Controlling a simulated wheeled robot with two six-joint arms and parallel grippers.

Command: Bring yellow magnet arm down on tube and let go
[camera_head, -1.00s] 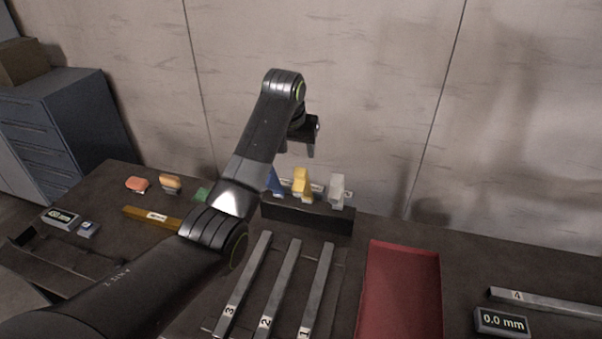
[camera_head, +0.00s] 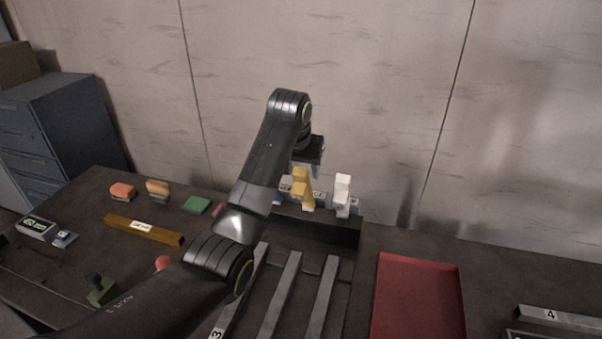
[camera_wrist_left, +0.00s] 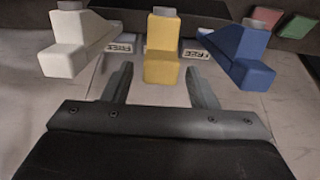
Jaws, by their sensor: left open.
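The yellow magnet arm (camera_head: 302,189) stands on a dark block at the back of the bench, between a blue and a white one. It also shows in the left wrist view (camera_wrist_left: 161,50), centred ahead of my fingers. My left gripper (camera_wrist_left: 160,88) is open, with its two fingers apart on either side of the yellow arm's line and nothing between them. In the head view, the left gripper (camera_head: 309,165) is just above and behind the yellow arm, its fingers partly hidden. I cannot tell whether it touches.
The white arm (camera_wrist_left: 75,42) and blue arm (camera_wrist_left: 240,55) flank the yellow one closely, with labels reading FREE between them. The dark block (camera_head: 335,229) carries them. A red tray (camera_head: 418,300) is at right, and a brown bar (camera_head: 143,230) and small blocks lie at left.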

